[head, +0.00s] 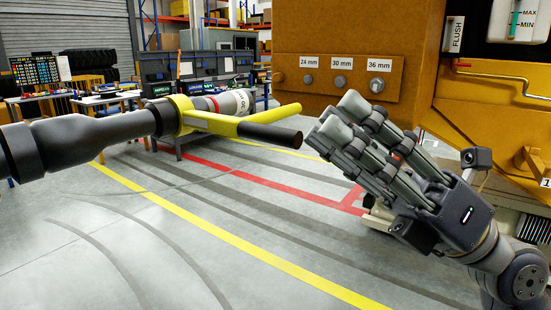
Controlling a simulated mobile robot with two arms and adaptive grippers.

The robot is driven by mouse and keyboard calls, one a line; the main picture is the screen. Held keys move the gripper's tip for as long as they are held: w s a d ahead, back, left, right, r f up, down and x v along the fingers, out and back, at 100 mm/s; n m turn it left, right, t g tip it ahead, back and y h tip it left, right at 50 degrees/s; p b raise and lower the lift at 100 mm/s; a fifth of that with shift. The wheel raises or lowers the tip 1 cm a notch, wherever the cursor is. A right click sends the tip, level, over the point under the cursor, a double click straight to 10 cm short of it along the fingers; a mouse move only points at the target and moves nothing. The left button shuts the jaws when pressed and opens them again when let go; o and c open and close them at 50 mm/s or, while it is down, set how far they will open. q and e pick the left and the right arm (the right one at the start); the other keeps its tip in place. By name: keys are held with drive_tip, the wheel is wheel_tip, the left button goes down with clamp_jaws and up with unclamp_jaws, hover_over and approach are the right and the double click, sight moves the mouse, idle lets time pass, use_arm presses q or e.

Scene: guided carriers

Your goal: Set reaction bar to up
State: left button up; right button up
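A dark tool body (85,140) reaches in from the left edge. A yellow collar (181,115) is fitted around its right end. The finger gap is seen at an angle and is unclear. My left gripper is not visible.
An orange machine panel (340,62) with sockets labelled 24 mm, 30 mm and 36 mm stands behind my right gripper. A grey cylinder (236,103) with a red band shows behind the bar. Workbenches (70,98) stand at the back left. The striped floor (150,240) in front is clear.

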sight(269, 135)
drive_tip(key=w+f+n+t+h, duration=0.1)
drive_tip(key=h, duration=0.2)
drive_tip(key=n+t+h, duration=0.1)
drive_tip(key=t+h, duration=0.1)
drive_tip(key=h, duration=0.1)
drive_tip(key=w+f+n+t+h, duration=0.1)
drive_tip(key=h, duration=0.2)
drive_tip(key=shift+w+d+f+n+t+h, duration=0.3)
drive_tip(key=shift+f+n+t, duration=0.05)
drive_tip(key=shift+n+t, duration=0.05)
drive_tip(key=p+x, duration=0.1)
drive_tip(key=x, duration=0.6)
drive_tip(key=p+x, duration=0.1)
drive_tip(key=x, duration=0.3)
drive_tip(key=shift+w+d+f+p, duration=0.15)
drive_tip(key=shift+w+d+p, duration=0.15)
drive_tip(key=shift+w, duration=0.05)
clamp_jaws()
